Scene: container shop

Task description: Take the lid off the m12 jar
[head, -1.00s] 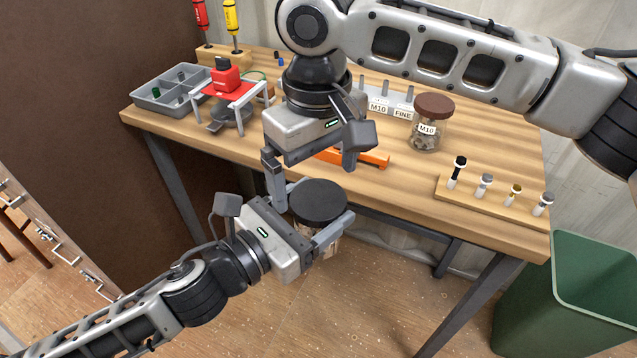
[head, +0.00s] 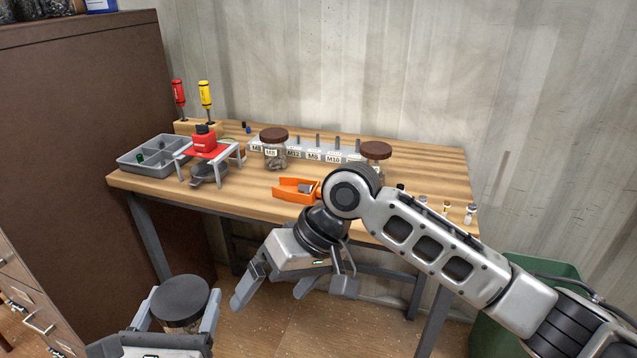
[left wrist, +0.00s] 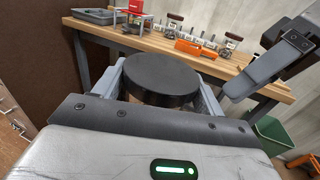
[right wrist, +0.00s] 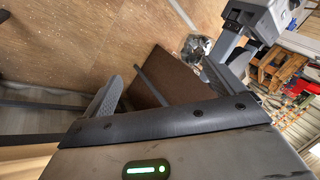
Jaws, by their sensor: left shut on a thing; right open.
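A glass jar (head: 182,326) with a flat black lid (head: 180,297) is held upright at the lower left of the head view. Its label is hidden, so I cannot read whether it is the m12 jar. My left gripper (head: 178,322) is shut around the jar, below the lid. The lid sits on the jar and fills the middle of the left wrist view (left wrist: 161,78). My right gripper (head: 271,294) is open and empty, to the right of the jar and apart from it. Its finger shows at the right of the left wrist view.
The workbench (head: 430,180) stands behind both grippers. On it are a brown-lidded jar labelled M8 (head: 275,155), another brown-lidded jar (head: 376,152), an orange tool (head: 292,189), a red-topped stand (head: 204,145) and a grey tray (head: 140,166). A green bin (head: 540,268) stands right.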

